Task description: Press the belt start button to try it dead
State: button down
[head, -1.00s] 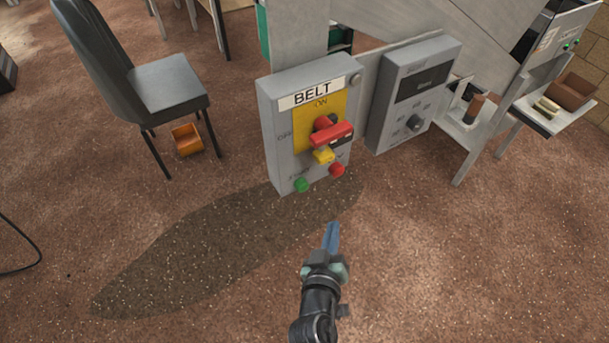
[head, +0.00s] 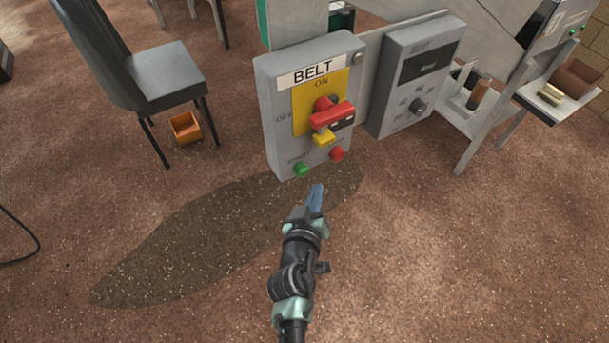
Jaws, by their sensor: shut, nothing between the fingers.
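The grey control box (head: 270,130) carries a white BELT label (head: 312,71). The green start button (head: 300,170) is at its lower left and the red button (head: 338,154) at its lower right. Above them is a red rotary handle (head: 332,115) on a yellow plate, with a yellow piece (head: 324,138) hanging at it. My gripper (head: 317,188) is shut and empty. Its fingertips point up toward the box and show just below and right of the green button. A small gap shows between them in the picture; the depth between them is hard to tell.
A second grey box (head: 404,100) with a dial and dark display stands to the right. A black chair (head: 165,80) and an orange bin (head: 186,127) are at the left. A dark patch (head: 200,250) lies on the floor. The floor in front is clear.

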jog(key=shift+w+a+b, duration=0.4)
jog(key=shift+w+a, duration=0.25)
jog(key=shift+w, duration=0.25)
dwell(1.4)
jog(key=shift+w+a+b, duration=0.25)
jog(key=shift+w+b, duration=0.1)
jog(key=shift+b, duration=0.05)
jog(key=shift+w+a+b, duration=0.35)
jog(key=shift+w, duration=0.05)
dwell(0.7)
dwell(0.4)
jog(key=shift+s+d+p, duration=0.4)
jog(key=shift+s+d, duration=0.2)
jog(key=shift+s, duration=0.15)
jog(key=shift+s+d+p, duration=0.55)
jog(key=shift+s+d, duration=0.2)
jog(key=shift+s, duration=0.3)
jog(key=shift+s+d+p, duration=0.5)
jog(key=shift+s+d, duration=0.25)
jog(key=shift+s, duration=0.25)
